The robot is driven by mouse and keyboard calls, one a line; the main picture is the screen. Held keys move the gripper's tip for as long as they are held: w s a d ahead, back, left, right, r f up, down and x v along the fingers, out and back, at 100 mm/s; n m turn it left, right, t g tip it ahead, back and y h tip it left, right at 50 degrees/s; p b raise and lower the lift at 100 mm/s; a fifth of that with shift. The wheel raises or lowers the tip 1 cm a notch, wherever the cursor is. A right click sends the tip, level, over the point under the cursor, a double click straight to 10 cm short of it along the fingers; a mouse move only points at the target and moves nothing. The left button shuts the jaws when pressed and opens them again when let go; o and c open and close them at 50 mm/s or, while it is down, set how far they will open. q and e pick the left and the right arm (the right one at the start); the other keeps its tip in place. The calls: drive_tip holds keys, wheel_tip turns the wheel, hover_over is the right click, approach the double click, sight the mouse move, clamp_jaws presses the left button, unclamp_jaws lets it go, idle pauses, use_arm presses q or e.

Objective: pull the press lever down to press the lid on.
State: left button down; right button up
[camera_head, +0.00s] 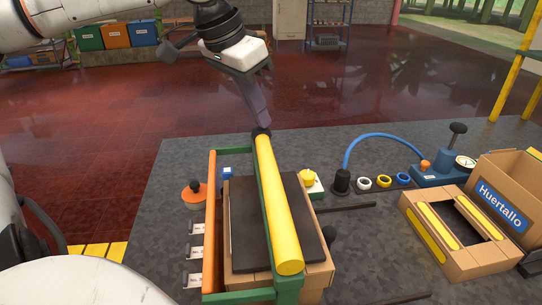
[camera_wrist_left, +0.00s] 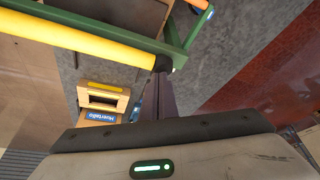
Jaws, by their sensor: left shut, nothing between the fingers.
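The press is a green frame (camera_head: 285,290) over a cardboard box (camera_head: 318,268) with a dark flat lid or plate (camera_head: 311,225) on top. A thick yellow bar (camera_head: 280,215) with a black far end runs across it; it also shows in the left wrist view (camera_wrist_left: 85,38). A thinner orange bar (camera_head: 211,225) runs along the left side. I cannot tell which bar is the lever. My left gripper (camera_head: 264,122) is shut and empty, pointing down at the yellow bar's black far end. In the left wrist view its fingers (camera_wrist_left: 157,95) overlap that end; contact is unclear. My right gripper is out of view.
An open cardboard frame box (camera_head: 480,262) and a box marked Huertallo (camera_head: 515,200) stand at the right. A blue pump with a gauge (camera_head: 440,172) and hose (camera_head: 385,140), and several coloured rings, lie behind. The grey table's far left is mostly clear.

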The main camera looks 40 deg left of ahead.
use_arm(q)
drive_tip(key=shift+p, duration=0.4)
idle(0.4)
drive_tip(key=shift+s+f, duration=0.1)
drive_tip(key=shift+f, duration=0.7)
idle(2.9)
wheel_tip(320, 180, up, 8)
drive_tip(key=shift+r, duration=0.2)
idle(0.6)
idle(0.5)
